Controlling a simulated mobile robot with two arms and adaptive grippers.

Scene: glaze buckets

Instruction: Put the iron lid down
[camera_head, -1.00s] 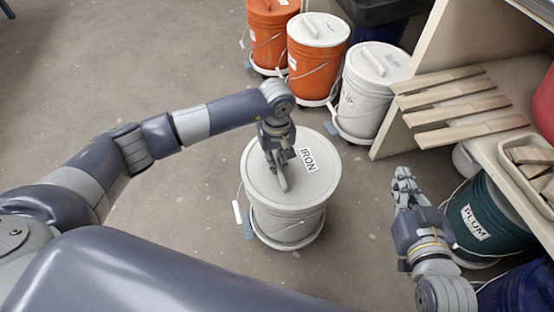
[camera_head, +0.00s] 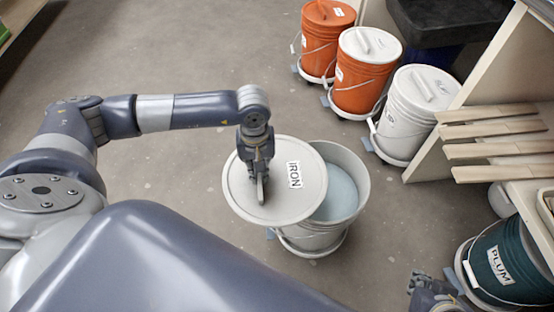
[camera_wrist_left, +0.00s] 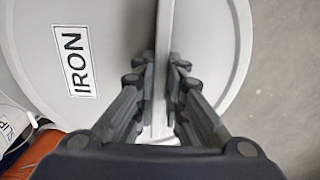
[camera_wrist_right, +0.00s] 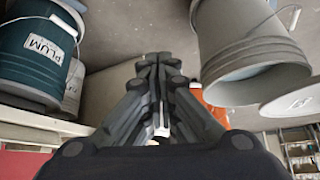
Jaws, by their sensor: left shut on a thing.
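The pale grey iron lid (camera_head: 237,190), with an "IRON" label, is held level by my left gripper (camera_head: 261,192), shut on its raised handle. The left wrist view shows the fingers on both sides of the handle (camera_wrist_left: 163,40). The white iron bucket (camera_head: 362,172) is partly uncovered, with pale blue glaze (camera_head: 342,193) visible inside. The lid is shifted left and overlaps the bucket's left part in the picture, hiding it. Bucket (camera_wrist_right: 235,40) and lid (camera_wrist_right: 295,100) appear apart in the right wrist view. My right gripper (camera_wrist_right: 158,65) looks shut and empty.
Two orange buckets (camera_head: 365,85) and a white lidded bucket (camera_head: 410,115) stand at the back right. A teal "PLUM" bucket (camera_head: 495,265) is at the lower right, beside shelving with wooden slats (camera_head: 500,150). The floor (camera_head: 170,185) left of the lid is clear.

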